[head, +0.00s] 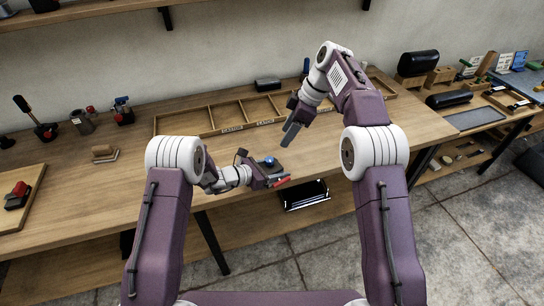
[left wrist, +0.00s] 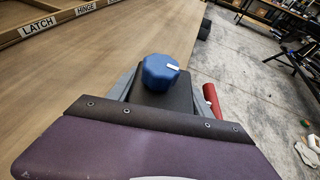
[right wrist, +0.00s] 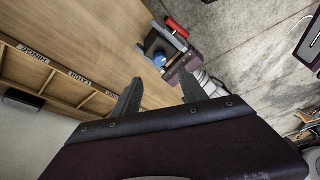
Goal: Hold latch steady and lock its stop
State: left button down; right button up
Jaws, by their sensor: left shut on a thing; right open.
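The latch (left wrist: 153,103) has a dark body, a blue knob (left wrist: 160,72) with a white mark, and a red handle (left wrist: 211,100) at its side. My left gripper (head: 268,175) is shut on the latch body near the table's front edge; its fingers are partly hidden by the latch. In the right wrist view the blue knob (right wrist: 159,60) and red handle (right wrist: 176,27) lie beyond my fingertips. My right gripper (head: 289,136) is open and empty above the table, up and right of the latch in the head view, apart from it.
A divided wooden tray (head: 203,121) with labels such as LATCH and HINGE lies behind on the wooden table (head: 110,185). The table between block and latch is clear.

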aim_at(270, 159)
jog(key=x, duration=1.2)
jog(key=shift+s, duration=0.1)
grip_shut()
